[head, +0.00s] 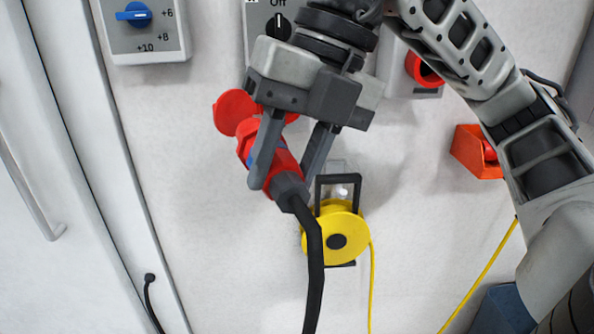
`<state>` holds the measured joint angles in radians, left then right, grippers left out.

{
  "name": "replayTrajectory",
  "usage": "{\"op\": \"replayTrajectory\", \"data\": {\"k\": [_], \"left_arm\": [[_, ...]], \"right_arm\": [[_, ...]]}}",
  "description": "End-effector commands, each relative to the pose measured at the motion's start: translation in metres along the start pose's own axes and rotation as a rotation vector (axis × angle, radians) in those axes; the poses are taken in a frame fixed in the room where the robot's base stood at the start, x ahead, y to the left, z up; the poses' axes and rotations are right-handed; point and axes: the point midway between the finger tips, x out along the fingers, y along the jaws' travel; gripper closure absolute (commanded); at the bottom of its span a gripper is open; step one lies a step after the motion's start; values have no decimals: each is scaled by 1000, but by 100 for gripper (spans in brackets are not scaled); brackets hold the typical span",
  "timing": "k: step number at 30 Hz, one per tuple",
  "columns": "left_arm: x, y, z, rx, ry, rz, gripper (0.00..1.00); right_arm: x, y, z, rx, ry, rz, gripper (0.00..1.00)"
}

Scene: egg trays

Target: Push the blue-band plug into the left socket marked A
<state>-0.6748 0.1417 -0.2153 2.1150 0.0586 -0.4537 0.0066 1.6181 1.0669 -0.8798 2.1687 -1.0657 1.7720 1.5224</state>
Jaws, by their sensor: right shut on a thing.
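The red plug (286,160) has a blue band, partly hidden behind a finger, and a dark grey rear end with a thick black cable (315,260) hanging down. My right gripper (284,176) is shut on the plug, one finger on each side. The plug's front end points up and left, towards a red socket with its round red lid (234,112) swung open. The gripper hides most of this socket, and I cannot tell whether the plug touches it or is inside. No letter A is visible. My left gripper is not in view.
A second red socket (424,70) is on the wall to the right, partly behind my right arm. A yellow cable reel (350,245) hangs below the plug, close to the black cable. An orange-red bin (470,155) and control boxes (150,45) are also on the wall.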

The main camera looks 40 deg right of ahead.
Motion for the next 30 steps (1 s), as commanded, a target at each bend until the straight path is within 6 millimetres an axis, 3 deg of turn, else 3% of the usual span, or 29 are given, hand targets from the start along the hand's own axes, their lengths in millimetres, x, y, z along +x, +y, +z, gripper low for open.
{"op": "replayTrajectory", "data": {"k": [4,11,30], "left_arm": [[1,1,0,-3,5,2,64],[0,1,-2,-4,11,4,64],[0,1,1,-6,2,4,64]], "right_arm": [[-6,-2,-10,187,-80,25,97],[-10,-4,-9,275,-109,34,97],[-17,-22,57,275,-107,33,97]]}}
